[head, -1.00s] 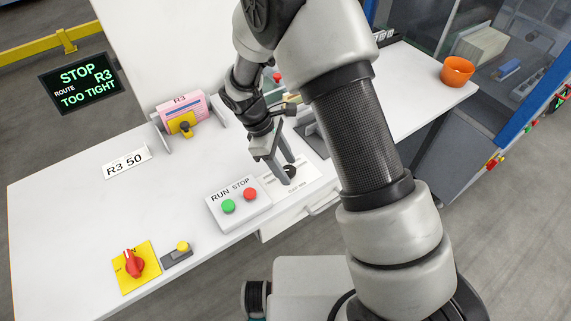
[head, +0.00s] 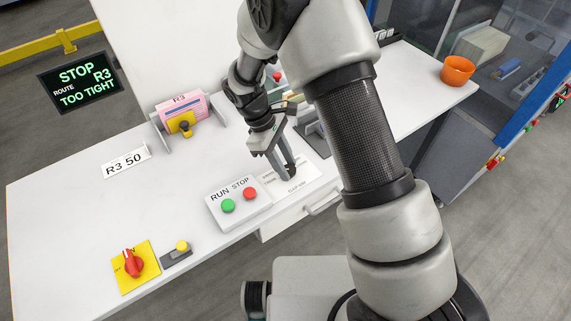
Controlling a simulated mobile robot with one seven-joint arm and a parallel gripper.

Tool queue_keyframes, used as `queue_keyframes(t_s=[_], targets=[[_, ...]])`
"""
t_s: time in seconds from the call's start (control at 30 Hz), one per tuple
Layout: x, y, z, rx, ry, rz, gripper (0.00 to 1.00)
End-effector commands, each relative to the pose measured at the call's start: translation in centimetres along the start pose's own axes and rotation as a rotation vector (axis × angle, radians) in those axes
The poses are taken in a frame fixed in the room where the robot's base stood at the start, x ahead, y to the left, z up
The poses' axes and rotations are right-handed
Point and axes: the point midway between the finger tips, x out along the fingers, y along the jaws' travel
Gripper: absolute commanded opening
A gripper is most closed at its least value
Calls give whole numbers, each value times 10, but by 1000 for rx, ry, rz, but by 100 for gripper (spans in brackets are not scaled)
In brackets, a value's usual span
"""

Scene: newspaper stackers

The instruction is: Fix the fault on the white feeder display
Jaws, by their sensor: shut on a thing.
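The display (head: 79,82) at the far left is dark with green text reading STOP, ROUTE R3, TOO TIGHT. My gripper (head: 286,170) is over the white table, right of the RUN/STOP box. It is shut on a small dark piece (head: 291,169) at its fingertips, above a white printed card (head: 298,182). The piece is partly hidden by the fingers, and I cannot tell whether it touches the card. A pink bundle marked R3 (head: 182,106) stands in a grey holder with a yellow block (head: 181,122) in front. A label (head: 127,160) reads R3 50.
The RUN/STOP box has a green button (head: 228,206) and a red button (head: 249,194). A red rotary switch (head: 133,264) on a yellow plate and a yellow button (head: 182,246) are front left. An orange bowl (head: 457,71) is far right. My arm hides part of the table.

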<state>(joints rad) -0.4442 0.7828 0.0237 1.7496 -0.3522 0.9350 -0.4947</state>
Motion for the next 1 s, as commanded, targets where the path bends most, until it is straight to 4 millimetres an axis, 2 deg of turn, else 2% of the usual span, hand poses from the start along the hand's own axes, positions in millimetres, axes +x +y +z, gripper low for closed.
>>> queue_keyframes(t_s=[0.6, 1.0], targets=[[0, 5, 1, 447, 2, -185, 10], [0, 6, 2, 567, 1, -234, 10]])
